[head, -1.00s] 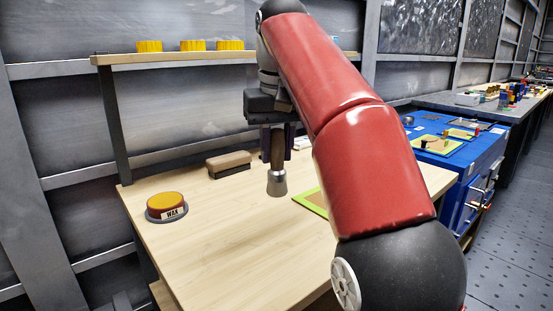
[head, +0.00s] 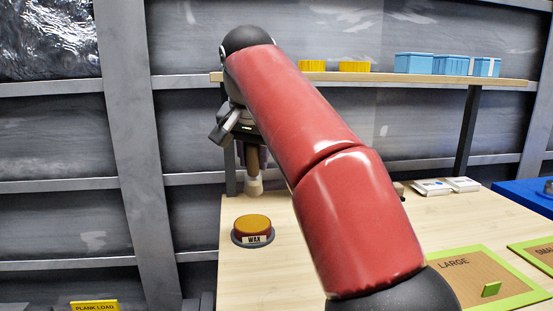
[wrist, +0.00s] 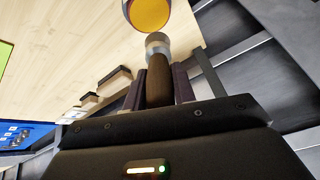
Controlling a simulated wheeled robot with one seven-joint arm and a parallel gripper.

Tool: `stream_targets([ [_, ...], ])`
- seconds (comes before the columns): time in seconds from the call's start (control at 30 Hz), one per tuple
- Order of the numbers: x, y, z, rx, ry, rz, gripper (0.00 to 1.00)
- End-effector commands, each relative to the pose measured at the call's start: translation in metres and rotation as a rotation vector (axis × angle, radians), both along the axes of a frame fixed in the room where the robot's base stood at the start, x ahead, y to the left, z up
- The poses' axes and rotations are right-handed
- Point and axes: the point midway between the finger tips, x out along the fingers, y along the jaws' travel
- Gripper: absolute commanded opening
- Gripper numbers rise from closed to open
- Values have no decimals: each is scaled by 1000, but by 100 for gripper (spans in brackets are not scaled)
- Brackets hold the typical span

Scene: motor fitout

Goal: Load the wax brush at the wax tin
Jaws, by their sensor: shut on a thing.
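My gripper (head: 251,150) is shut on the brown handle of the wax brush (head: 254,186). The brush hangs head down, its pale head above and apart from the tin in the head view. In the wrist view the brush (wrist: 158,75) points toward the tin, its tip close to the rim in the picture. My arm hides the table's middle.
A green-edged LARGE board (head: 470,270) lies at the table's right front. White boxes (head: 432,188) lie at the back. Brown blocks (wrist: 114,80) show in the wrist view.

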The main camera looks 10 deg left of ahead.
Motion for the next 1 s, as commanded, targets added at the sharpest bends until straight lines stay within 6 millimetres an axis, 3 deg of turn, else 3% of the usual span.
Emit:
stream_targets([
  [0.23,0,3,-12,2,-6,-5,3],
  [0.4,0,3,-37,1,-7,-4,3],
  [0.6,0,3,-54,2,-7,-4,3],
  [1.0,0,3,-60,1,-6,-3,3],
])
